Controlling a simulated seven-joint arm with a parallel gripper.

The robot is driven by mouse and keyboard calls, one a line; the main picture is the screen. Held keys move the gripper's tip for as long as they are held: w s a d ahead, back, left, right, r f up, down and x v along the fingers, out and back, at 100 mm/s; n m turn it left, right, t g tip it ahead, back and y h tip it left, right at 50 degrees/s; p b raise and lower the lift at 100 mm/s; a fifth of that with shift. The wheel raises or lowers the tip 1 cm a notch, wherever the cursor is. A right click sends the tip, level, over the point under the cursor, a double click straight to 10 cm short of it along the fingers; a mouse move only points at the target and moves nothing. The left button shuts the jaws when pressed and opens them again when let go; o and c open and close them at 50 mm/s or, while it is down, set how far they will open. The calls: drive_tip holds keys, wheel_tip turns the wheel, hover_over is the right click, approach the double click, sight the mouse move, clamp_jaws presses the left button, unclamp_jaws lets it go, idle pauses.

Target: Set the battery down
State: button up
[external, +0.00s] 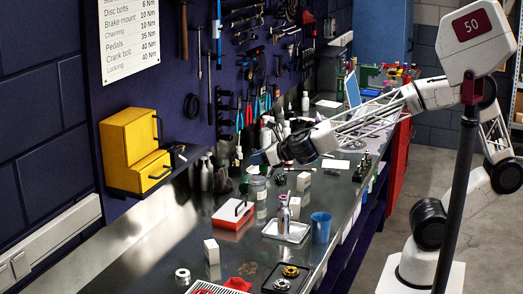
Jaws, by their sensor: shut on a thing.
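My gripper (264,156) is at the end of the arm, reaching left over the far half of the metal bench (150,250). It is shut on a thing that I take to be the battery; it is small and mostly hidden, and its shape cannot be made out. The gripper is above the bench top, near a green-and-white jar (257,188). I cannot tell how high the held thing is over the surface.
A red-and-white box (232,215), a silver bottle (283,216) on a white tray (286,231), a blue cup (321,227) and small white boxes (211,251) stand nearer. A black tray (285,278) holds round parts. A yellow cabinet (133,150) hangs on the wall. Bare bench lies at the left.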

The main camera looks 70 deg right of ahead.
drive_tip(key=shift+w+d+r+m+h, duration=0.5)
drive_tip(key=shift+w+d, duration=0.9)
drive_tip(key=shift+d, duration=4.65)
drive_tip(key=shift+w+d+r+m+h, duration=0.2)
drive_tip(key=shift+w+d+r, duration=0.85)
drive_tip(key=shift+d, duration=4.95)
drive_tip(key=shift+w+d+r+m+h, duration=0.3)
drive_tip(key=shift+w+d, duration=1.45)
drive_tip(key=shift+d, duration=4.3)
wheel_tip(320, 180, down, 16)
drive_tip(key=shift+r, duration=0.15)
drive_tip(key=shift+w, duration=0.1)
drive_tip(key=shift+w+d+f, duration=0.2)
drive_tip(key=shift+w+d, duration=0.55)
drive_tip(key=shift+w, duration=1.65)
drive_tip(key=shift+w+d+f, duration=0.25)
drive_tip(key=shift+w+d, duration=0.45)
drive_tip(key=shift+w, duration=1.65)
drive_tip(key=shift+w+d+f, duration=0.2)
drive_tip(key=shift+w+d, duration=0.55)
drive_tip(key=shift+w, duration=1.65)
